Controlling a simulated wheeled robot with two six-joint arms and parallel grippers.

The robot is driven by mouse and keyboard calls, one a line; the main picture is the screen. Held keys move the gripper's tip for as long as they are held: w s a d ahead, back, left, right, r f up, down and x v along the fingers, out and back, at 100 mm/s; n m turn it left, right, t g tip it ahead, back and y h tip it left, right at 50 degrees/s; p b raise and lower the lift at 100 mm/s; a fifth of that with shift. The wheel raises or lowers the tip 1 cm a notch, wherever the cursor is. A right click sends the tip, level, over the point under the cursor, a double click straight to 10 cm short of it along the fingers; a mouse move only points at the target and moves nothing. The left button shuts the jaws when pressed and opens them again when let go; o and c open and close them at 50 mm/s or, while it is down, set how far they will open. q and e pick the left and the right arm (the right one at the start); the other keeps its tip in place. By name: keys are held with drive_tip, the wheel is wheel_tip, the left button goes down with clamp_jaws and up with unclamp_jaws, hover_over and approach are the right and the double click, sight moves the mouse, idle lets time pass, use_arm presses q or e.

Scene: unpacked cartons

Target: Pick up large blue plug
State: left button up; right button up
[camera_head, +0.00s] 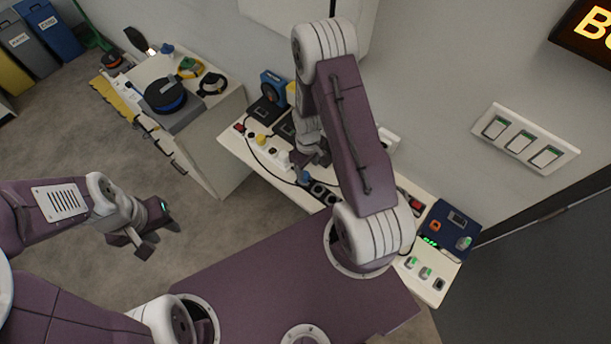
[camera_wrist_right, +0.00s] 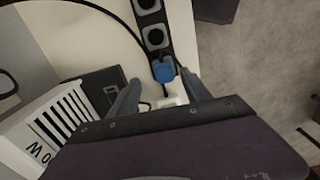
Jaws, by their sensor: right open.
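The blue plug (camera_wrist_right: 163,72) is seated in a black power strip (camera_wrist_right: 149,18) in the right wrist view. In the head view the blue plug (camera_head: 304,178) shows just below my right gripper (camera_head: 311,162). My right gripper (camera_wrist_right: 160,92) is open, its fingers on either side of the line to the plug; the plug appears just beyond the fingertips, and contact cannot be told. My left gripper (camera_head: 138,243) hangs over the floor at the left, away from the table; its opening is unclear.
A white plug (camera_wrist_right: 172,101) sits close to the blue one, with a black cable beside the strip. A white ribbed box (camera_wrist_right: 52,122) is near the left finger. A second cabinet (camera_head: 212,140) holds a cable reel (camera_head: 166,93). Wall switches (camera_head: 523,138) are at right.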

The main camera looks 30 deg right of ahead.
sight(305, 174)
drive_tip(key=f, duration=0.2)
drive_tip(key=a+f+p, duration=0.1)
drive_tip(key=f, duration=0.1)
drive_tip(key=shift+w+f, duration=0.1)
drive_tip(key=shift+d+f, duration=0.1)
drive_tip(key=shift+f, duration=0.45)
clamp_jaws()
